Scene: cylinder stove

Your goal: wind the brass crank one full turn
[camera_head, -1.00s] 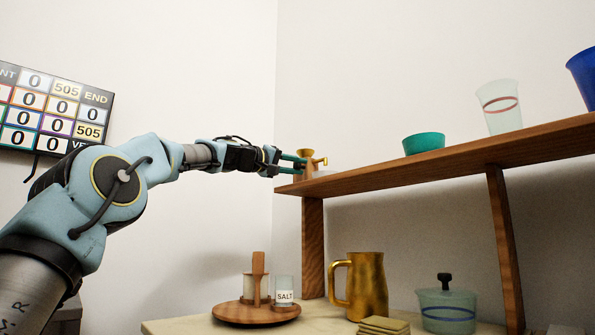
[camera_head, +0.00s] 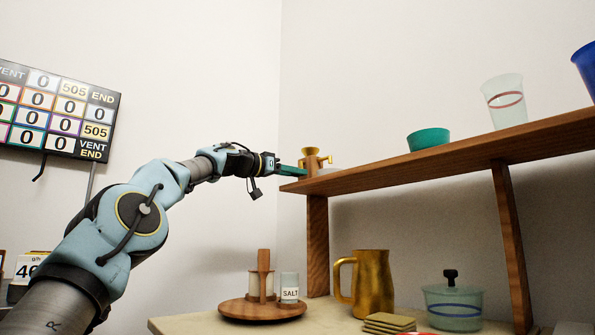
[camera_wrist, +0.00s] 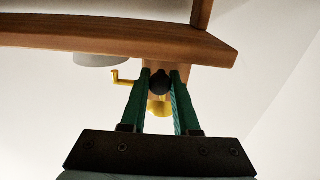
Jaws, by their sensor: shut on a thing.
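The grinder (camera_head: 312,166) is a small wooden body with a brass cup on top, standing at the left end of the shelf. Its brass crank (camera_head: 326,159) sticks out on the right side. In the wrist view the picture is upside down, and the crank (camera_wrist: 123,77) shows left of the fingers, apart from them. My gripper (camera_head: 302,171) reaches in from the left at the grinder. Its green fingers (camera_wrist: 161,78) appear shut on a round dark knob (camera_wrist: 160,83) at the front of the grinder. The fingers hide part of the wooden body.
The wooden shelf (camera_head: 440,164) also bears a teal bowl (camera_head: 429,138) and cups farther right. On the counter below are a salt caddy (camera_head: 262,309), a brass mug (camera_head: 373,285) and a lidded pot (camera_head: 453,305).

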